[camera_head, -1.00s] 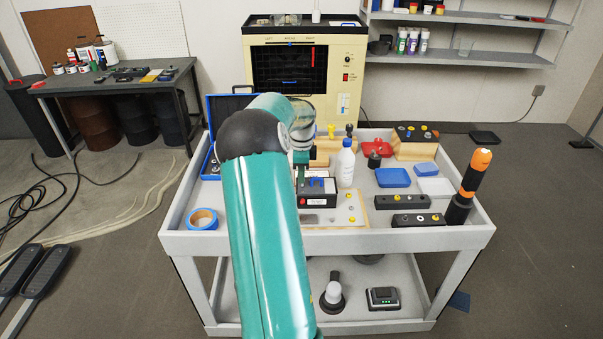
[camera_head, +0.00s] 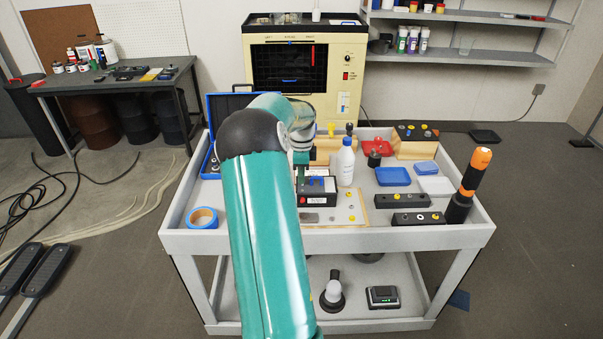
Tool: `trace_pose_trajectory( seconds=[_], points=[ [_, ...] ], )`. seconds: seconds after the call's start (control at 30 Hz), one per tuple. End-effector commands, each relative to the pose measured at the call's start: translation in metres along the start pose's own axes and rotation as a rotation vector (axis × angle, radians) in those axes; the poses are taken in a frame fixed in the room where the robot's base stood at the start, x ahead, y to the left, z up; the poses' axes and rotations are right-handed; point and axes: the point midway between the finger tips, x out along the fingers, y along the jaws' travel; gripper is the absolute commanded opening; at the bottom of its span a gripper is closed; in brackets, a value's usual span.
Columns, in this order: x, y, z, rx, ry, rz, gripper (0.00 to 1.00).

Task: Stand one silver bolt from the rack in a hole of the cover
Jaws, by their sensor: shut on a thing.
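My gripper (camera_head: 302,183) is small in view, over the left side of a black box with blue and red parts (camera_head: 319,198) on the cart. My own teal arm hides part of it. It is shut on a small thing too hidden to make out. Two dark racks, the rear one (camera_head: 402,201) and the front one (camera_head: 417,219), lie at the right with small yellow and silver bolt heads in them. A pale board (camera_head: 349,212) with small yellow and silver parts lies under and beside the box. I cannot tell which piece is the cover.
A white bottle (camera_head: 346,165) stands behind the box. A blue tray (camera_head: 392,177), a red dish (camera_head: 376,147) and wooden blocks (camera_head: 414,149) lie farther back. An orange and black tool (camera_head: 470,185) stands at the cart's right edge. Blue tape (camera_head: 203,217) lies at the front left.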

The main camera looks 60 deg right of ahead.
Motion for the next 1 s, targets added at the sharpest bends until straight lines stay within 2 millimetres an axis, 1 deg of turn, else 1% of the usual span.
trace_pose_trajectory(
  seconds=[0.53, 0.57, 0.6, 0.67, 0.7, 1.0],
  points=[
    [0.0043, -0.0002, 0.0000, 0.000, 0.000, -0.001, 0.00],
    [0.0043, -0.0001, 0.0000, 0.000, 0.000, -0.001, 0.16],
    [0.0043, -0.0002, 0.0000, 0.000, 0.000, -0.001, 0.24],
    [0.0043, -0.0001, -0.0001, 0.000, 0.000, -0.001, 0.35],
    [0.0043, -0.0001, 0.0000, 0.000, 0.000, -0.001, 0.39],
    [0.0027, -0.0002, 0.0000, 0.000, 0.000, -0.001, 0.39]
  ],
)
